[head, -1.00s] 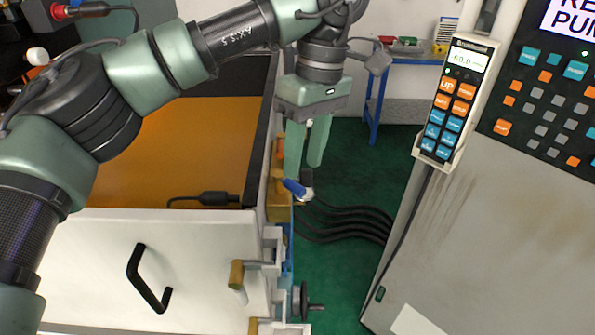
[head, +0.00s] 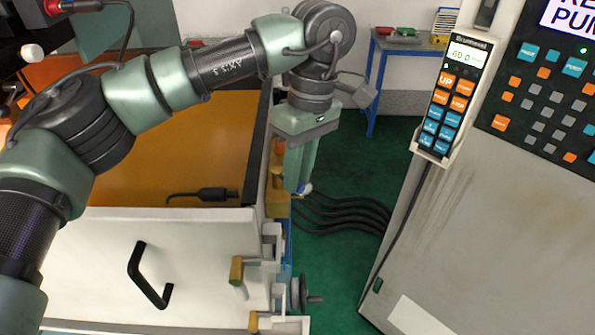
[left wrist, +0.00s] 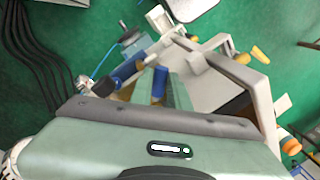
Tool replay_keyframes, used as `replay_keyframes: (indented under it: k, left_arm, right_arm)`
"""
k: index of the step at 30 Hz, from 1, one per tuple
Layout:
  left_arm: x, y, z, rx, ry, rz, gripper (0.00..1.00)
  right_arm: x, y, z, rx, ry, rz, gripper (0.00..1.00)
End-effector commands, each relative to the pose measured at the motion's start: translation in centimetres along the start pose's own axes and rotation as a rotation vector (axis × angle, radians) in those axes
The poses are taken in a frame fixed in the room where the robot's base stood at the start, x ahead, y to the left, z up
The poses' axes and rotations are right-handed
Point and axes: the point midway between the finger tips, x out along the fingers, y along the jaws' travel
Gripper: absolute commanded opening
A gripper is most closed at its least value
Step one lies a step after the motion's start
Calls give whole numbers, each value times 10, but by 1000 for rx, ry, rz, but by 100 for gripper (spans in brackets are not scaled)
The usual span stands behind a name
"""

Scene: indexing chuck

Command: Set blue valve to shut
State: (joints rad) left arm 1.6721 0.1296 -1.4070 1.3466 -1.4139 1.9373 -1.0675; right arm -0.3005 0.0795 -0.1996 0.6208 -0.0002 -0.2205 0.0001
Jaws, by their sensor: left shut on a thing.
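My left gripper (head: 297,188) points down at the right edge of the machine, its fingers closed together on the blue valve handle. In the head view the fingers hide most of the handle, and only a small blue and white bit (head: 307,188) shows beside the tips. In the left wrist view a blue handle (left wrist: 160,83) shows between the green fingers. A second blue grip (left wrist: 127,71) lies just left of the fingers in that view. The valve's exact angle is hard to tell. My right gripper is not in view.
Dark hoses (head: 350,215) run over the green floor right of the valve. A grey control cabinet (head: 470,230) with a pendant (head: 450,100) stands at the right. A brass-coloured handle (head: 237,270) and a handwheel (head: 300,292) sit nearer, below the gripper.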

Motion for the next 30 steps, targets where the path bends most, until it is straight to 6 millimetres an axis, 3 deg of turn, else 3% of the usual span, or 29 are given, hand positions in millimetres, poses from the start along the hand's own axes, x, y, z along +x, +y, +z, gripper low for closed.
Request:
replay_keyframes:
  k: [8, 30]
  left_arm:
    - [3, -3, -1, 80, 20, 0, 0]
    - [5, -25, -6, 590, 121, 0, 0]
  right_arm:
    - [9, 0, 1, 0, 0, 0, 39]
    - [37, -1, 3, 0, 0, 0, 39]
